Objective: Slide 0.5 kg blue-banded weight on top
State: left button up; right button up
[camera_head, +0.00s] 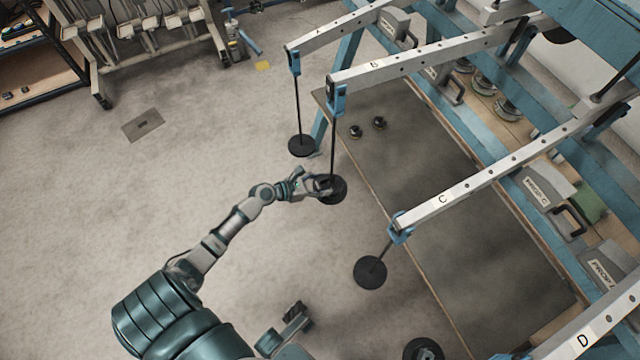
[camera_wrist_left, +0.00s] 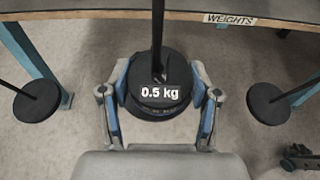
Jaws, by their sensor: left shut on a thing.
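A dark disc weight marked "0.5 kg" (camera_wrist_left: 160,92) sits around the hanging rod (camera_head: 333,130) of lever B (camera_head: 400,68).
Hangers with dark plates hang from lever A (camera_head: 302,146) and lever C (camera_head: 370,271), on either side. Another dark plate (camera_head: 423,350) is at the bottom edge.

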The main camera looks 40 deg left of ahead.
pick_arm(q)
jog(key=shift+w+r, duration=0.1)
jog(key=shift+w, duration=0.4)
jog(key=shift+w+d, duration=0.25)
jog(key=shift+w, duration=0.2)
jog(key=shift+w+d+p, duration=0.25)
jog(key=shift+w+p, duration=0.1)
jog(key=shift+w, duration=0.4)
jog(key=shift+f+b, duration=0.35)
jog(key=shift+f, duration=0.35)
dwell(0.7)
jog(key=o, duration=1.4)
jog(key=shift+r, duration=0.1)
jog(key=shift+o, duration=0.2)
jog(key=shift+s, duration=0.1)
